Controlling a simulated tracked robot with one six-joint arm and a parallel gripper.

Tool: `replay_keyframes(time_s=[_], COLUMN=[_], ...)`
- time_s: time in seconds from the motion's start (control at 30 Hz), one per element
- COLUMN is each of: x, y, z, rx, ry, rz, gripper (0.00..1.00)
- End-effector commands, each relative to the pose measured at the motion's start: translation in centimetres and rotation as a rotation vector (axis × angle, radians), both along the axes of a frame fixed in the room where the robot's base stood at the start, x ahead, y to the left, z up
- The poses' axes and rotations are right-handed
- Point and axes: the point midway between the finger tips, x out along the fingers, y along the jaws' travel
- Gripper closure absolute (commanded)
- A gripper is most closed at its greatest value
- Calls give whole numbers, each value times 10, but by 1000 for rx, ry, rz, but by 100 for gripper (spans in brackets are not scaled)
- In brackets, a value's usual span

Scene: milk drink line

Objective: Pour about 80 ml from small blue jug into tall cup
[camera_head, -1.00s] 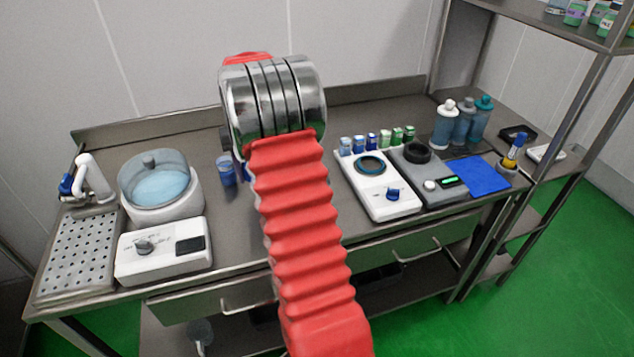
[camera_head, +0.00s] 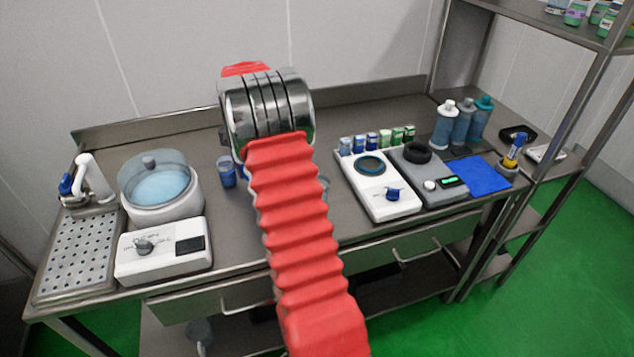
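A small blue container (camera_head: 227,171) stands on the steel table just left of my arm; I cannot tell whether it is the small blue jug or another vessel. The edge of a pale, clear object (camera_head: 323,185) shows just right of my red arm sleeve; it may be part of a cup, but most of it is hidden. No tall cup can be made out for certain. My gripper is hidden behind my arm's metal joint, so its fingers and anything in them do not show.
A white water bath (camera_head: 160,190) and perforated drain tray (camera_head: 75,255) are at left. At right are a white stirrer plate (camera_head: 378,188), a grey scale (camera_head: 432,178), several small vials, a blue mat (camera_head: 478,175) and bottles (camera_head: 464,122). The table's back middle is mostly clear.

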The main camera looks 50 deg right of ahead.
Motion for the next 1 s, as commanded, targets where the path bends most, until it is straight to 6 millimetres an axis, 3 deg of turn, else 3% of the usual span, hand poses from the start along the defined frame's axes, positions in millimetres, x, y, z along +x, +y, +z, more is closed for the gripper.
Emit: replay_keyframes(time_s=[0.47, 1.0], x=[-8, -34], y=[-3, -11], z=[11, 49], rx=[31, 131], ry=[-105, -434], rz=[-2, -4], gripper=[91, 91])
